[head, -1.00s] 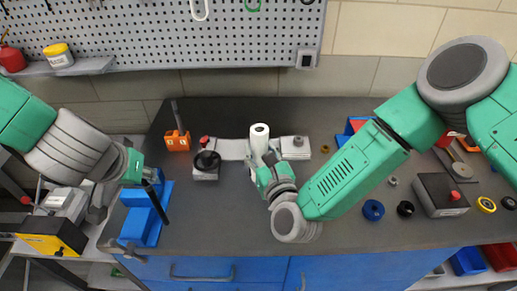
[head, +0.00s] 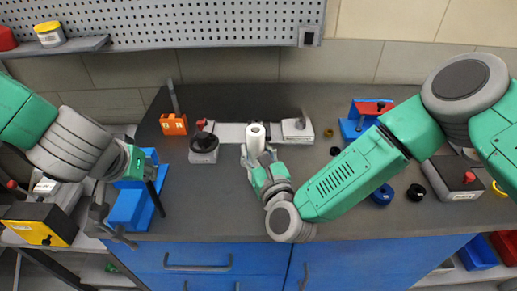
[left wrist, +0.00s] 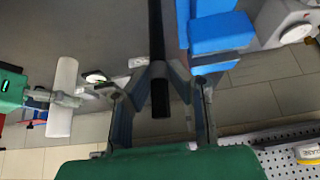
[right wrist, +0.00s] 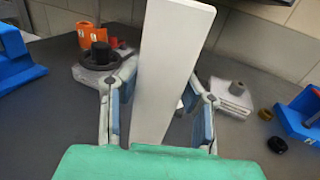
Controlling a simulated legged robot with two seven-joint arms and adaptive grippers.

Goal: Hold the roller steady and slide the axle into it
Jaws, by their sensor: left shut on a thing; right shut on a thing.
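The white roller (head: 255,140) stands about upright between the fingers of my right gripper (head: 257,157), which is shut on it. It fills the middle of the right wrist view (right wrist: 168,75). A hole shows in its top end in the head view. My left gripper (left wrist: 163,78) is shut on the dark axle (left wrist: 156,35), seen as a straight black rod in the left wrist view. In the head view the axle (head: 157,195) is well left of the roller and apart from it. Part of the axle is hidden by my left gripper's fingers.
A blue block (head: 127,208) is on the bench's left, beside the axle. Behind the roller are a fixture with a black knob (head: 204,150) and a grey block (head: 297,131). Orange holder (head: 174,125) stands at back left. Bench between the grippers is mostly clear.

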